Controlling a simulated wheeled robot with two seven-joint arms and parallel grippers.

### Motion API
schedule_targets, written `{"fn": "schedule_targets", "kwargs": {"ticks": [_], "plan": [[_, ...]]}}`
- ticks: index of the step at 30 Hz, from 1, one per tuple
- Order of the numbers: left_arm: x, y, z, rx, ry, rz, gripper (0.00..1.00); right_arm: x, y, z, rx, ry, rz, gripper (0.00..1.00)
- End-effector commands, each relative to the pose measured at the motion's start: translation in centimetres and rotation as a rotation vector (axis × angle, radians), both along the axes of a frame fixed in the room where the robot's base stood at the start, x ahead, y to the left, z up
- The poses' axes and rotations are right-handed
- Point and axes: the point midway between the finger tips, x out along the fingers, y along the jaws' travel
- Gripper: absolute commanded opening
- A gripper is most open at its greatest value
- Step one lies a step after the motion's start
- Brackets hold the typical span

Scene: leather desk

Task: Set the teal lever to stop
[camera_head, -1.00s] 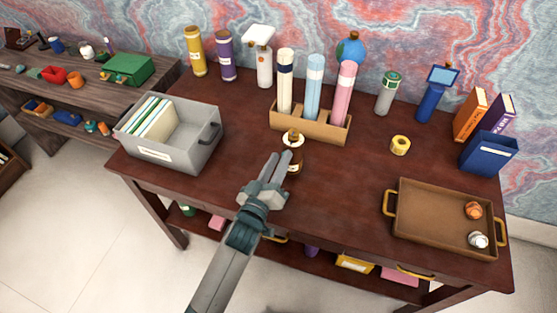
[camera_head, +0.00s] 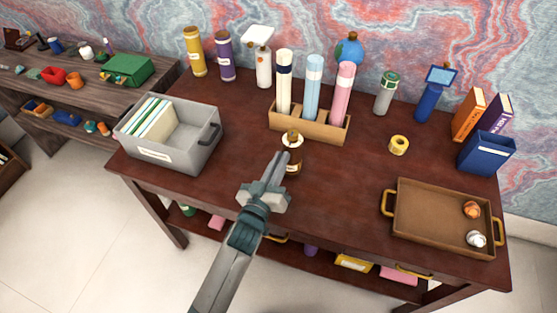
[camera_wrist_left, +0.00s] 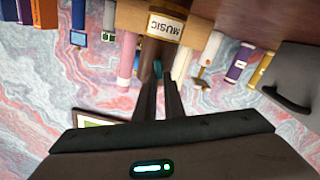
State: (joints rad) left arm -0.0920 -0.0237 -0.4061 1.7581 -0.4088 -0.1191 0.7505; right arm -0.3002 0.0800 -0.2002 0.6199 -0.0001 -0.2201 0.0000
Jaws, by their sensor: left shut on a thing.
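My left gripper (camera_head: 280,158) reaches in from the bottom of the head view to the brown bottle-like object (camera_head: 293,165) with a pale ring and cap. Its fingers are shut beside this object. In the left wrist view a small teal piece (camera_wrist_left: 157,68), apparently the teal lever, shows at the tips of my left gripper (camera_wrist_left: 159,78), which is shut on it. The fingers hide most of the lever, and I cannot read its setting or any stop mark. My right gripper is not in view.
A wooden holder (camera_head: 310,127) with three tall tubes stands just behind. A grey file box (camera_head: 188,153) stands to the left. The desk between gripper and tray is clear.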

Motion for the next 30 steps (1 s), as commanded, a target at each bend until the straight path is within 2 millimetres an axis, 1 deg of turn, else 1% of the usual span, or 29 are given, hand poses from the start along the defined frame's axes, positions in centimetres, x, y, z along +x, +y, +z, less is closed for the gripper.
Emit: {"fn": "schedule_targets", "kwargs": {"ticks": [9, 15, 21, 30], "plan": [[-0.2, -0.7, 0.3, 0.225, -0.084, 0.0, 0.0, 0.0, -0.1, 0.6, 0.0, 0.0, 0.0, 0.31], [-0.3, -1.0, 0.3, 0.331, -0.123, 0.0, 0.0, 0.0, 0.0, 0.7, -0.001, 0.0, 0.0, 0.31], [-0.4, -1.1, 0.3, 0.383, -0.142, 0.0, 0.0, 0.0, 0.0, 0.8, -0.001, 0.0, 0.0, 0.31], [-0.4, -1.1, 0.2, 0.393, -0.146, 0.0, 0.0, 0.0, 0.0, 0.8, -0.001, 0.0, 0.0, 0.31]]}}
